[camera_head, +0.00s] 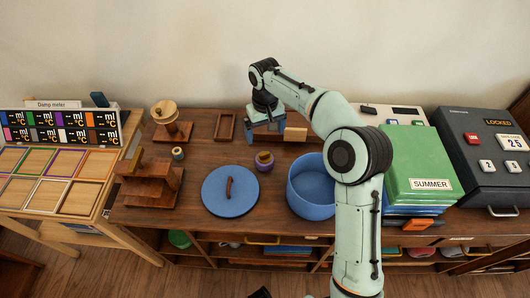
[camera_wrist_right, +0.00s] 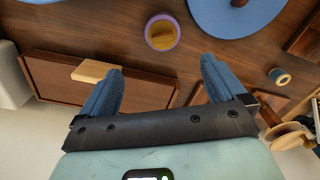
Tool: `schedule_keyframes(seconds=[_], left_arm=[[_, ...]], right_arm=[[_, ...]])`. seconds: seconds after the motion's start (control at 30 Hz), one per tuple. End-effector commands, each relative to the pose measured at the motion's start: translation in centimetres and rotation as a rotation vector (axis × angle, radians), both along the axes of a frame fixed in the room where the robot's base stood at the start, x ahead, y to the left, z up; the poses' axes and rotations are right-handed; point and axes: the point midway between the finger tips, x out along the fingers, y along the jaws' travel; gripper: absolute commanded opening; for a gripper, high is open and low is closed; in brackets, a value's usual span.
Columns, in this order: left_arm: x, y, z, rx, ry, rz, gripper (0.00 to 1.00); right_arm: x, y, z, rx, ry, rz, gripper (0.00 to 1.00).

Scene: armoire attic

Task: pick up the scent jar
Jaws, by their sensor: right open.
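The scent jar appears to be the small purple jar with a wooden top (camera_head: 265,160), upright on the wooden cabinet top between the blue round lid and the blue tub. It also shows in the right wrist view as a purple ring around a tan top (camera_wrist_right: 162,32). My right gripper (camera_head: 266,134) is open and empty, behind the jar near the wall side. In the right wrist view the gripper's two blue fingers (camera_wrist_right: 160,70) stand apart, with the jar beyond their tips, roughly centred between them and not touched.
The blue lid (camera_head: 217,192) lies left of the jar and the blue tub (camera_head: 307,204) stands to its right. A small wooden block (camera_head: 295,134) is beside the gripper. A wooden stand (camera_head: 152,181) and spool (camera_head: 178,153) are further left; green boxes (camera_head: 411,154) stand right.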

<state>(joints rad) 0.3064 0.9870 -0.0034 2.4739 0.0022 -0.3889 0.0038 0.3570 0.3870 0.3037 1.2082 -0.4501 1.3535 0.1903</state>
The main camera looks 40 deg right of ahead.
Motion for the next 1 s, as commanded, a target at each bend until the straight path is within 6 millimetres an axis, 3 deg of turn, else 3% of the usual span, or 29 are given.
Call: schedule_keyframes(seconds=[0.4,0.67,1.0], left_arm=[[0.3,0.0,-1.0,0.002,-0.013,0.004,0.43],[0.4,0.0,-1.2,0.003,-0.019,0.005,0.43],[0.6,0.0,-1.7,0.004,-0.028,0.007,0.43]], right_arm=[[-0.1,0.1,-6.9,0.001,0.004,0.000,0.97],[-0.2,0.2,-8.9,0.001,0.004,0.001,0.97],[-0.4,0.7,-13.2,0.001,0.002,0.001,0.97]])
